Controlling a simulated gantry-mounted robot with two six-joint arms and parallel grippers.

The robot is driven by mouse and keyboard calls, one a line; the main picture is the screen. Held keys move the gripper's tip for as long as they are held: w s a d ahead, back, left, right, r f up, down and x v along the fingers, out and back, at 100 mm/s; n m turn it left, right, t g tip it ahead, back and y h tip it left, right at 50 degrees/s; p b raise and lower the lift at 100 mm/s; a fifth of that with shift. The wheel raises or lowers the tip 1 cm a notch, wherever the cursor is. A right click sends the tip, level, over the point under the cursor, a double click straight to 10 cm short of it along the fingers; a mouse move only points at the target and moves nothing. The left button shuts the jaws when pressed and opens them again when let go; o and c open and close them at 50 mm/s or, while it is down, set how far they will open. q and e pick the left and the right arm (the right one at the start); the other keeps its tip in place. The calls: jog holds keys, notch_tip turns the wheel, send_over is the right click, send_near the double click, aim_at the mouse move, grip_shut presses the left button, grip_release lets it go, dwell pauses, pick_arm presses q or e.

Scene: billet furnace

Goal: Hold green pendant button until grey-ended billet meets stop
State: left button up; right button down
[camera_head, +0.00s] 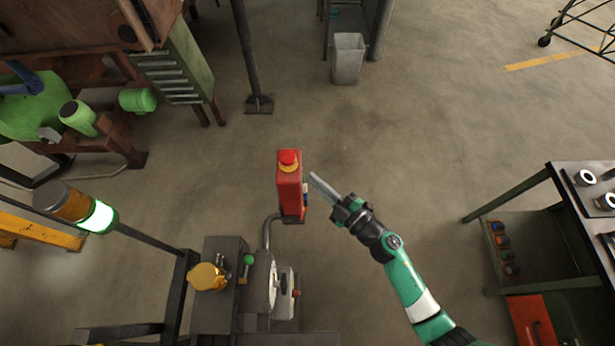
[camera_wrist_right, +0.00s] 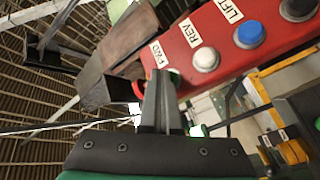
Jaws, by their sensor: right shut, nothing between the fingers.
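The red pendant (camera_head: 290,190) stands upright at the centre of the head view, with a red mushroom button (camera_head: 289,160) on top. In the right wrist view its face (camera_wrist_right: 215,25) carries labels FWD, REV and LIFT. A sliver of the green button (camera_wrist_right: 174,76) shows by the FWD label, mostly hidden behind my fingers. My right gripper (camera_head: 314,178) is shut and empty, its fingertips (camera_wrist_right: 160,74) pointing at the pendant's button side. I cannot tell whether they touch the green button. I cannot make out the grey-ended billet or the stop. My left gripper is out of view.
A white button (camera_wrist_right: 206,59) and a blue button (camera_wrist_right: 249,34) sit close beside the fingers. Machinery with a yellow cap (camera_head: 207,277) stands below the pendant.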

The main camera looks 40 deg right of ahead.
jog(key=shift+s+d, duration=0.1)
jog(key=shift+s+d+p, duration=0.4)
jog(key=shift+s+d, duration=0.05)
jog(key=shift+d, duration=0.2)
jog(key=shift+s+d+p, duration=0.5)
jog(key=shift+s+d, duration=0.25)
jog(key=shift+d, duration=0.25)
jog(key=shift+s+d+p, duration=0.45)
jog(key=shift+s+d, duration=0.3)
jog(key=shift+d, duration=0.25)
